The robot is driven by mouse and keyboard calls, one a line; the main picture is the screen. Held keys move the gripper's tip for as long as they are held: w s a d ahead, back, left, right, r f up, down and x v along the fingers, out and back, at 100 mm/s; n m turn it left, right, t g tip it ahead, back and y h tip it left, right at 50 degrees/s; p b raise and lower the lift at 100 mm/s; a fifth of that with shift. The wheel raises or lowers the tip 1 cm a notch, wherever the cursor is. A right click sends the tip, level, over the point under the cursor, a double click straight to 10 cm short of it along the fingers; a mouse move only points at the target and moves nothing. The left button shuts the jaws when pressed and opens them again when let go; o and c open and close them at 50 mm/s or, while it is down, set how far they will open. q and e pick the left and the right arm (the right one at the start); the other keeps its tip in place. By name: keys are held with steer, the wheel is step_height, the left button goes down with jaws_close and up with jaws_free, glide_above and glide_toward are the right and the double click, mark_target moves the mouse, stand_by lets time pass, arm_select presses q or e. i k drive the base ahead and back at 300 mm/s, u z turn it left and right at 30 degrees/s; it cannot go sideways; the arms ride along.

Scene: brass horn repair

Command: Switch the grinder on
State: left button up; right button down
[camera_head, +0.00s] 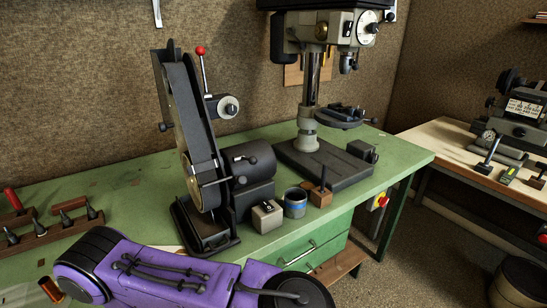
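The belt grinder (204,145) stands upright on the green workbench (120,178) left of centre, with a tall belt, a dark motor and a red-knobbed lever (200,51). A small beige box with a dark top piece (267,215), which looks like a switch box, sits at the bench's front edge just right of the grinder's base. Its switch position is too small to tell. A purple arm of mine crosses the bottom of the view in front of the bench. Neither gripper shows.
A blue-banded cup (295,203) and a wooden block with a dark post (320,194) stand right of the box. A drill press (309,110) stands behind them. A tool rack (50,230) lies at left.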

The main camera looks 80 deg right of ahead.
mark_target(266, 205)
steer(key=k, duration=0.7)
steer(key=z, duration=1.1)
